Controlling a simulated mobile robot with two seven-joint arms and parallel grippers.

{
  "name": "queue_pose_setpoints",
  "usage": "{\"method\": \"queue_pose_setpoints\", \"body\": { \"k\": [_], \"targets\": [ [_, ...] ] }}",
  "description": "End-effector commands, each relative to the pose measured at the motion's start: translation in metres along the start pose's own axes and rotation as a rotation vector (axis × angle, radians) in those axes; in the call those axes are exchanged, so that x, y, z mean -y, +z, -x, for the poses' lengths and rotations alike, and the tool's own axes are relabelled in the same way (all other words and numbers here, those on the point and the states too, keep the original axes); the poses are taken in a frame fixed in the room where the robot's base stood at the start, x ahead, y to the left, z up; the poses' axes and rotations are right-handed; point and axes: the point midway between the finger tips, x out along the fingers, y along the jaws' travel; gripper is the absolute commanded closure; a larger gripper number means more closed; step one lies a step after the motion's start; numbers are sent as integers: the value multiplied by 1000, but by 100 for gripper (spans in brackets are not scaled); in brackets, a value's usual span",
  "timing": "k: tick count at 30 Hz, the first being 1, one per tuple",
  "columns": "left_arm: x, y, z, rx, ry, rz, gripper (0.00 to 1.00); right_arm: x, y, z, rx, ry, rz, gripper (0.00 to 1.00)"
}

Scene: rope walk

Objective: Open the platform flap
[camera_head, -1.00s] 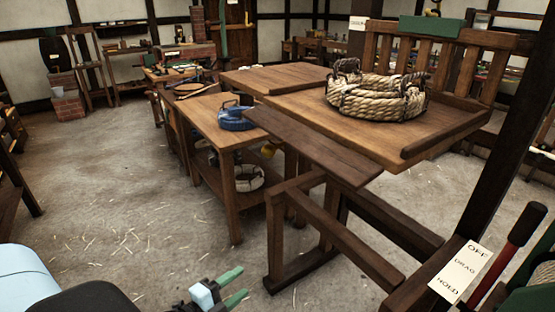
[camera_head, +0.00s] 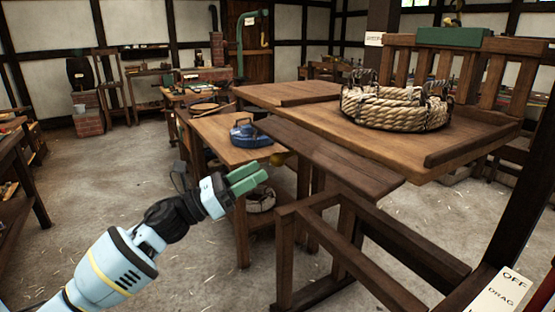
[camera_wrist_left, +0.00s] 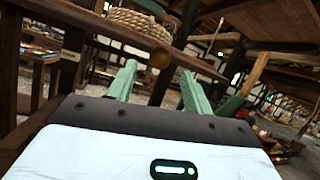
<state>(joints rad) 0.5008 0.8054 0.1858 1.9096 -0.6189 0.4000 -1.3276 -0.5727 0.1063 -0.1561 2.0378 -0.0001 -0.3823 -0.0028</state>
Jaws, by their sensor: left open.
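The wooden platform (camera_head: 388,137) carries a thick coil of rope. A long dark board (camera_head: 330,157), which looks like the flap, runs along its near edge; I cannot tell its exact tilt. A round brass knob (camera_head: 279,159) shows below the board's left end, and in the left wrist view (camera_wrist_left: 160,58) between and beyond my fingers. My left gripper (camera_head: 247,179) is open and empty, with green fingers. It looks in front of the side table, left of and lower than the board, apart from the knob. My right gripper is not in view.
A side table (camera_head: 215,140) holding a blue object (camera_head: 249,134) stands left of the platform. A dark timber frame (camera_head: 340,235) stands under and in front of the board. A labelled post (camera_head: 503,293) is at the lower right.

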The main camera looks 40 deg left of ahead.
Motion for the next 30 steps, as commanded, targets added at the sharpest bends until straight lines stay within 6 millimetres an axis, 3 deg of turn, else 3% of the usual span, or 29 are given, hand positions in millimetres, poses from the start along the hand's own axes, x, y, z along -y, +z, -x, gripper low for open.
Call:
{"method": "queue_pose_setpoints", "body": {
  "k": [9,15,26,30],
  "targets": [
    [1,5,-46,5,-1,-1,49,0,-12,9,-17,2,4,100],
    [0,3,-63,3,0,0,49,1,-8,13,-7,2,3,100],
    [0,0,-67,0,1,2,49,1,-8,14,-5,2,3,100],
    [0,0,-67,0,1,2,66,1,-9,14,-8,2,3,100]
  ]
}}
